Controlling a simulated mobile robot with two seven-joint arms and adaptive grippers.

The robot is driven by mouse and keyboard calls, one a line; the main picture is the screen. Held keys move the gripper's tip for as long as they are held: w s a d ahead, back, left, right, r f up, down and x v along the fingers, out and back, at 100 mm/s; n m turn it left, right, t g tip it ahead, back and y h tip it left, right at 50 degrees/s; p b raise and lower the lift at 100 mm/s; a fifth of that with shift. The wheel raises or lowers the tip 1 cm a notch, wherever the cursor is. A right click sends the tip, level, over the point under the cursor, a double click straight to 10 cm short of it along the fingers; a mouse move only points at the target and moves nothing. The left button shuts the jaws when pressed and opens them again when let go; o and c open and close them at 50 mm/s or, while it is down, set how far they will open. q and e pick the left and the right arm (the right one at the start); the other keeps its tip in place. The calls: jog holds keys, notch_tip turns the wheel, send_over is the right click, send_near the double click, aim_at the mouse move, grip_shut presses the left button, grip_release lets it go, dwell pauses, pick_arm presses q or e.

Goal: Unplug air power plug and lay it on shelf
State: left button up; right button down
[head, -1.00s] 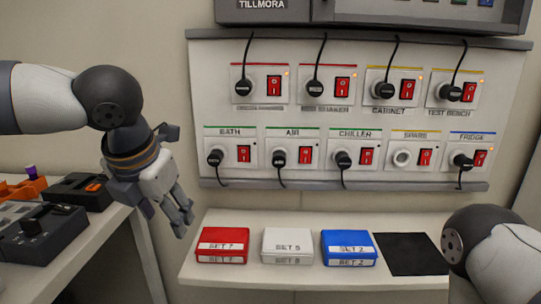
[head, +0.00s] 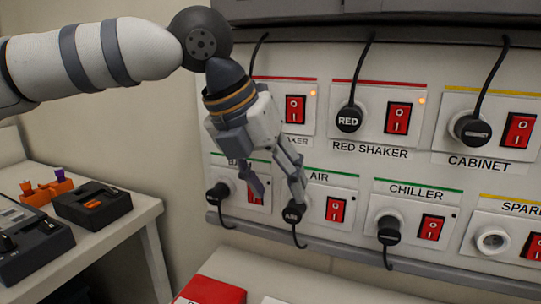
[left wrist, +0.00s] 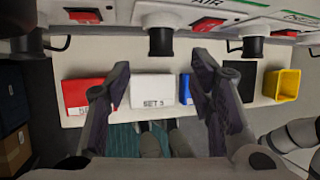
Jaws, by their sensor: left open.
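The black air plug (head: 293,212) sits in the socket under the AIR label, left of its red switch (head: 336,209). Its cord hangs down. In the left wrist view the air plug (left wrist: 160,40) is at top middle, beyond and between my open fingers. My left gripper (head: 279,196) is open and empty, in front of the panel at the air plug. One fingertip is close to the plug in the picture; I cannot tell whether it touches. The white shelf (head: 300,268) lies below the panel. My right gripper is not in view.
The bath plug (head: 218,193) and chiller plug (head: 388,229) flank the air plug. The shelf holds a red box (left wrist: 85,95), a white box (left wrist: 153,90), a blue box (left wrist: 186,88), a black mat (left wrist: 233,75) and a yellow bin (left wrist: 283,85). A side table (head: 130,222) stands left.

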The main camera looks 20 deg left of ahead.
aim_at(289, 208)
pick_arm(q)
jog(key=x, duration=0.6)
jog(key=shift+w+d+f, duration=0.1)
jog(key=shift+w+d, duration=0.05)
jog(key=shift+w, duration=0.05)
grip_shut()
jog(key=shift+s, duration=0.15)
jog(key=shift+s, duration=0.55)
jog(key=shift+s, duration=0.6)
jog(key=shift+s, duration=1.5)
